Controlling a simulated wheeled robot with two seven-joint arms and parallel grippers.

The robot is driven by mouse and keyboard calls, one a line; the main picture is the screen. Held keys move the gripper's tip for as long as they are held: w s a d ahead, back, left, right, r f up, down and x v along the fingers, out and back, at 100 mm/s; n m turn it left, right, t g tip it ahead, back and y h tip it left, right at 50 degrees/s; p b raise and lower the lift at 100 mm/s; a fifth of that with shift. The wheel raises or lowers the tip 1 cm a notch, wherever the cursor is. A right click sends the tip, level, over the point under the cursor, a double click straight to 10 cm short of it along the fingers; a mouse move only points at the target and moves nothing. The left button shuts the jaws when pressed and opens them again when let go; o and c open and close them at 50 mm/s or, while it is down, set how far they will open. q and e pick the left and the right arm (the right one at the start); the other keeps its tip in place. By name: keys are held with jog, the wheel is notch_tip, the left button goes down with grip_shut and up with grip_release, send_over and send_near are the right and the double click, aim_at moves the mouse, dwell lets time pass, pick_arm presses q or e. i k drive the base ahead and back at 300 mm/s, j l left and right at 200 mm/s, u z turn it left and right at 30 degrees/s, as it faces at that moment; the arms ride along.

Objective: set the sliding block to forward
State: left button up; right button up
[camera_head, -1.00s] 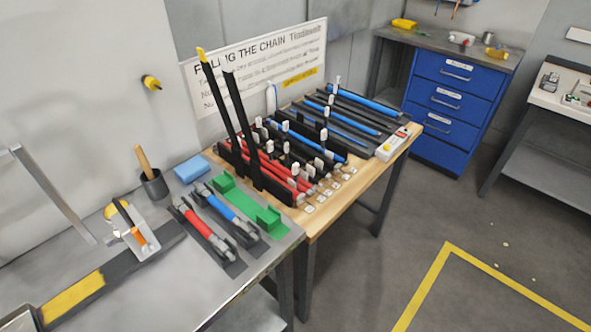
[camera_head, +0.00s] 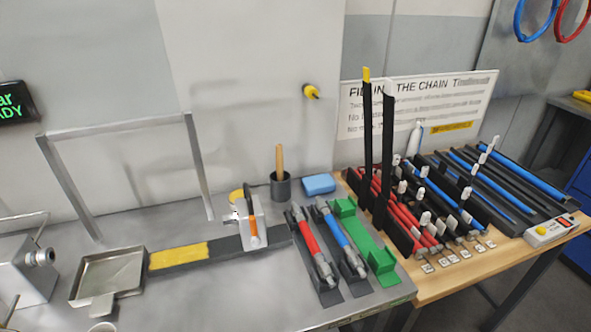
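A silver block with an orange-and-black lever (camera_head: 253,232) sits on a dark flat rail (camera_head: 225,247) on the grey metal bench. It looks like the sliding block, but I cannot read any forward mark. The rail runs left to right and has a yellow section (camera_head: 178,255) at its left end. The block stands right of the yellow section, apart from it. A yellow rounded part shows behind the block. Neither of my grippers is in view.
Right of the block stand a dark cup with a wooden handle (camera_head: 281,188), a blue sponge (camera_head: 318,184), red (camera_head: 308,236) and blue (camera_head: 340,230) tools, and a green holder (camera_head: 366,245). A metal tray (camera_head: 108,282) lies left. A metal frame (camera_head: 190,150) rises behind.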

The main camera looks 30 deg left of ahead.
aim_at(249, 205)
jog(key=u, duration=1.35)
